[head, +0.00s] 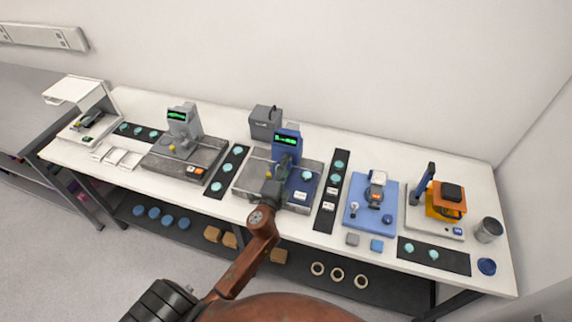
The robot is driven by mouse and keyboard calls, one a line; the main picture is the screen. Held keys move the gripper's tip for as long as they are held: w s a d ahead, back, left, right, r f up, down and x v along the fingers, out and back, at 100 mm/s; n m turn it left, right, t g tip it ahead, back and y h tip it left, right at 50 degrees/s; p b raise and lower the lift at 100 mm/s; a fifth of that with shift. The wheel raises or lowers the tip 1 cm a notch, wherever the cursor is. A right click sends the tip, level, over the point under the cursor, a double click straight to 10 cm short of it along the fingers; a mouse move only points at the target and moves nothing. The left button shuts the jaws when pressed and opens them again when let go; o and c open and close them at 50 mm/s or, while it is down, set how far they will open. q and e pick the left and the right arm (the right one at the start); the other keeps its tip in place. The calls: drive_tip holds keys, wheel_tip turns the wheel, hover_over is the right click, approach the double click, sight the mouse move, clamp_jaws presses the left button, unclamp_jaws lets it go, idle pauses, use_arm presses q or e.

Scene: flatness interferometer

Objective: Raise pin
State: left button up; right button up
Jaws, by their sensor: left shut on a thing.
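A blue-headed instrument (287,135) with a green display stands on a grey stone base (249,184) near the middle of the bench. My left gripper (285,167) is at the front of this instrument, below its display. Its fingers are shut on a small part there, which I take to be the pin. The gripper hides the part, so its height cannot be told. A blue block with a round light disc (306,175) lies on the base just right of the gripper. My right gripper is not in view.
A grey instrument (185,122) stands to the left, and a blue plate (366,214) and an orange device (444,203) to the right. Black strips with pale discs (226,172) lie between stations. A dark grey box (265,123) stands behind. The bench's front edge runs below my gripper.

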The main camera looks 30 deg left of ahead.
use_arm(q)
drive_tip(key=shift+m, duration=0.7)
drive_tip(key=o, duration=1.2)
drive_tip(key=shift+c, duration=0.2)
drive_tip(key=shift+s, duration=0.1)
drive_tip(key=v, duration=1.2)
